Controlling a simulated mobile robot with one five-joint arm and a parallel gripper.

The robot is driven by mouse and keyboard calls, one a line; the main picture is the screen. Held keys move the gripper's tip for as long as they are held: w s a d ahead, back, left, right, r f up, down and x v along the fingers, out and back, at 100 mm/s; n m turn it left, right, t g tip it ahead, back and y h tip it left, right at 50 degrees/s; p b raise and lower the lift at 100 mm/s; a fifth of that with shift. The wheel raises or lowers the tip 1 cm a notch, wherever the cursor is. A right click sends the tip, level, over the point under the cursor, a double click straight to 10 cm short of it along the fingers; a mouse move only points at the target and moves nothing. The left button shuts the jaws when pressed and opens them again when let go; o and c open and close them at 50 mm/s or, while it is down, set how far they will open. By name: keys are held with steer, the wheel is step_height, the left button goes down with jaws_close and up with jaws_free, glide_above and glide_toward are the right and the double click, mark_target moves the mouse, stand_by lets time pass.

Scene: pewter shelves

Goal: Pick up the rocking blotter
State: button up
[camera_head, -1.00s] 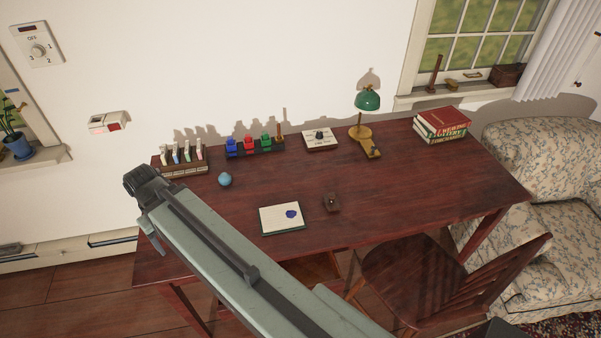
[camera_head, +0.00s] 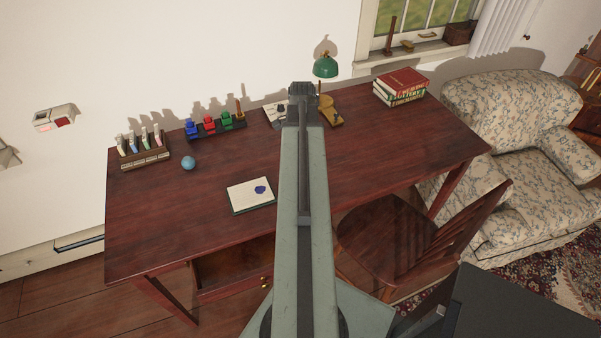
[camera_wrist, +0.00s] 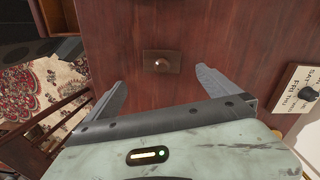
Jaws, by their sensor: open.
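The rocking blotter (camera_wrist: 172,63) is a small brown wooden block with a pale round knob on top. In the wrist view it lies on the dark red-brown desk (camera_wrist: 215,30), ahead of my gripper and roughly midway between the lines of its fingers. My gripper (camera_wrist: 160,79) is open and empty, and the blotter is not gripped. In the head view my arm hides the blotter, and my gripper (camera_head: 302,90) shows at the arm's far end above the desk.
A notepad (camera_head: 242,197) with a blue blob lies left of my arm. Books (camera_head: 402,88) are at right. A chair (camera_head: 385,235) and open drawer (camera_head: 235,270) are in front.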

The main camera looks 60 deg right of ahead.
steer(key=f+b, duration=0.4)
steer(key=f, duration=0.1)
steer(key=f+b, duration=0.2)
steer(key=b, duration=0.1)
steer(key=shift+w+a+f, duration=0.1)
steer(key=shift+w+f, duration=0.15)
steer(key=shift+f, duration=0.1)
steer(key=shift+r, duration=0.15)
steer(key=c, duration=1.5)
